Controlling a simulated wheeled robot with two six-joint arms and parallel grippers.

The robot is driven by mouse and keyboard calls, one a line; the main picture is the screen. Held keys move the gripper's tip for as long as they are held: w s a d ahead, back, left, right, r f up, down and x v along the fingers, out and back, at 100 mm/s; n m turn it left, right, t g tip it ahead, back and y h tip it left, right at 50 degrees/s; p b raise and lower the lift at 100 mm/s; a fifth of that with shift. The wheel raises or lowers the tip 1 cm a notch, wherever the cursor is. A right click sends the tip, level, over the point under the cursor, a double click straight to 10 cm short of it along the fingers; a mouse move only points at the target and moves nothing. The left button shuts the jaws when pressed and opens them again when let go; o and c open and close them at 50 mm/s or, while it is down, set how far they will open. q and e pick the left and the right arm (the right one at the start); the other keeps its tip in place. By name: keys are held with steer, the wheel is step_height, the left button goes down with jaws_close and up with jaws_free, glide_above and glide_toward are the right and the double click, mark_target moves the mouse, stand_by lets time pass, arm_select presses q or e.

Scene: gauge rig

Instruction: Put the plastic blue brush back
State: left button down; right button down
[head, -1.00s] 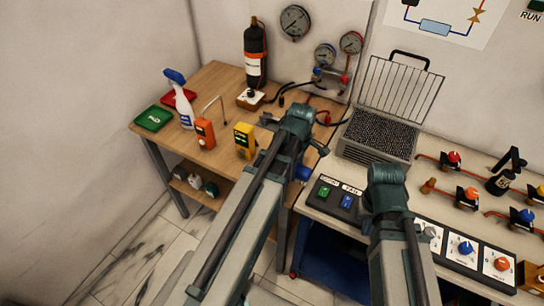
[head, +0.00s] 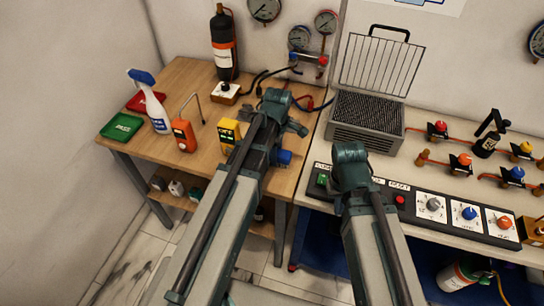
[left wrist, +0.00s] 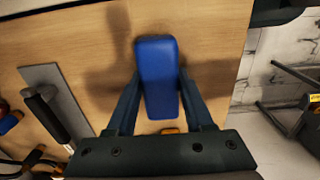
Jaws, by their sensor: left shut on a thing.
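The blue brush (left wrist: 158,75) shows in the left wrist view as a plain blue block with rounded corners. My left gripper (left wrist: 160,88) is shut on it, one dark finger on each side, above the wooden table top. In the head view my left arm hides most of its own gripper; a small blue piece (head: 284,157) beside the arm appears to be the brush, over the table's right part. My right arm reaches up over the control panel, and its gripper is hidden. The brush's place is not clear in these views.
The wooden table (head: 185,80) carries a spray bottle (head: 150,100), green tray (head: 122,127), red tray (head: 146,103), orange meter (head: 183,135), yellow meter (head: 228,133) and black bottle (head: 223,45). A wire-lidded box (head: 368,135) and valves stand on the right bench. Floor shows beyond the table edge.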

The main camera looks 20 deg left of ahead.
arm_select(q)
steer(key=shift+d, duration=0.15)
steer(key=shift+f, duration=0.1)
steer(key=shift+c, duration=1.4)
jaws_free()
